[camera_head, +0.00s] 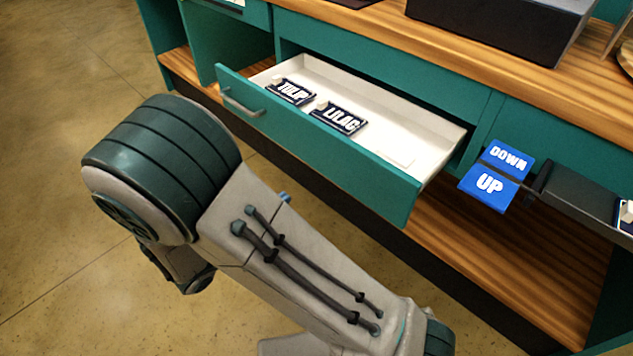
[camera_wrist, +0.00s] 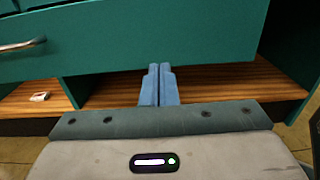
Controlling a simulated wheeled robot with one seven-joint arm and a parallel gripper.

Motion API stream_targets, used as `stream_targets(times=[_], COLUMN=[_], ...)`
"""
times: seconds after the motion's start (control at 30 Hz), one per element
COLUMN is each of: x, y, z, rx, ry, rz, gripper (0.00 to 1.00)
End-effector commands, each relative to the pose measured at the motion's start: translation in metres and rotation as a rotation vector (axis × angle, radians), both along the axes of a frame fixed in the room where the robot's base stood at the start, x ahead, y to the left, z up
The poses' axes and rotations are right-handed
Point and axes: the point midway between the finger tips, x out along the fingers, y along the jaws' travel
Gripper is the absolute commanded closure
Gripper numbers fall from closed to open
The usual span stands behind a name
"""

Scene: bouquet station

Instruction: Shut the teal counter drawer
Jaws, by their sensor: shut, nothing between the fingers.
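The teal counter drawer (camera_head: 330,148) stands pulled out, showing its white inside. Two dark labelled pieces, TULIP (camera_head: 291,92) and LILAC (camera_head: 339,117), lie in it. Its metal handle (camera_head: 241,104) is toward the left of the front. In the wrist view, the drawer front (camera_wrist: 160,38) fills the top, with the handle (camera_wrist: 20,46) at far left. My gripper (camera_wrist: 158,70) is shut and empty, its blue fingers together at the front's lower edge. I cannot tell whether they touch it. In the head view my arm mostly hides the gripper.
Blue DOWN (camera_head: 508,160) and UP (camera_head: 489,188) signs stick out right of the drawer, beside a dark bar (camera_head: 585,188). A dark box (camera_head: 500,22) stands on the wooden countertop (camera_head: 400,45). A wooden lower shelf (camera_head: 500,260) runs below. Floor at left is clear.

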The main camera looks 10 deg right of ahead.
Motion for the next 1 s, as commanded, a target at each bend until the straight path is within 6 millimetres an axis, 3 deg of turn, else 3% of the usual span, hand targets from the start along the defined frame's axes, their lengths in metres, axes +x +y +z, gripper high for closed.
stream_targets(times=[0.17, 0.7, 1.0], x=[0.011, 0.071, 0.082], y=[-0.013, -0.098, -0.111], z=[-0.002, -0.002, 0.000], rx=[-0.007, -0.004, -0.004], ry=[-0.001, -0.002, -0.001], rz=[0.004, 0.003, 0.006], gripper=[1.00, 1.00, 1.00])
